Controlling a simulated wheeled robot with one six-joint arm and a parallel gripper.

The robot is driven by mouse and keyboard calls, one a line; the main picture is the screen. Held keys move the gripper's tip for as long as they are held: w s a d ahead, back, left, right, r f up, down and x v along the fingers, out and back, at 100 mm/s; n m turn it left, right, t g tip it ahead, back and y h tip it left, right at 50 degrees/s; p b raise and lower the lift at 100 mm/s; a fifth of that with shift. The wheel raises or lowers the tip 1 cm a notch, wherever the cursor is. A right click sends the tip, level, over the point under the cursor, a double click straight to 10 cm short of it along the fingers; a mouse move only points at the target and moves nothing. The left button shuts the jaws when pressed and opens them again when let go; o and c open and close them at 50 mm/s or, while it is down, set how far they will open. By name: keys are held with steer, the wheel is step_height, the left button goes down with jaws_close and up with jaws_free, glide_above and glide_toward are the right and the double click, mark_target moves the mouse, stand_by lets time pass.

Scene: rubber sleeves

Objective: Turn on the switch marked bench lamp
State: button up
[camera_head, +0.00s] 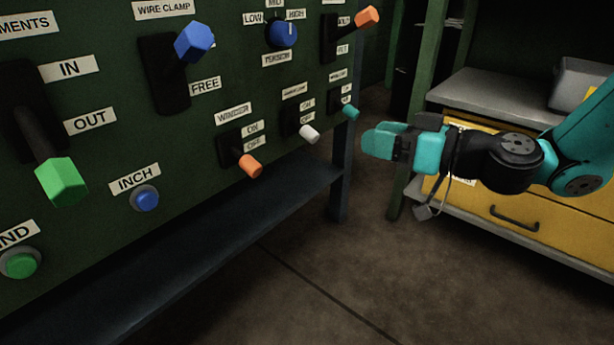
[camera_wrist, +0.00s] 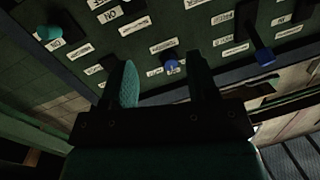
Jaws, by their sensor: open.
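Three small switches with ON and OFF labels sit low on the dark green panel (camera_head: 290,180). The left one, marked WINDER, has an orange handle (camera_head: 250,166). The middle one has a white handle (camera_head: 309,134). The right one has a teal handle (camera_head: 351,112), and a teal handle (camera_wrist: 48,32) also shows in the wrist view. The name labels over the white and teal switches are too small to read, so I cannot tell which is the bench lamp. The handles point out and downward. My gripper (camera_head: 376,143) is open and empty, right of the teal handle and apparently apart from it.
Above are a blue dial (camera_head: 284,33), an orange lever (camera_head: 368,16) and a blue lever (camera_head: 195,41). A green lever (camera_head: 62,181) and blue INCH button (camera_head: 146,199) are at left. A yellow drawer cabinet (camera_head: 560,222) stands behind my arm. The floor in front is clear.

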steer(key=t+b, duration=0.2)
steer(key=b, duration=0.1)
glide_toward(317, 135)
steer(key=shift+m, duration=0.4)
steer(key=p+x, duration=0.7)
steer(key=x, duration=0.4)
steer(key=shift+w+a+f+p, duration=0.15)
steer(key=shift+a+p, duration=0.05)
steer(key=shift+p, duration=0.2)
steer(key=shift+w+a, duration=0.3)
steer(key=shift+a, duration=0.1)
steer(key=c, duration=0.9)
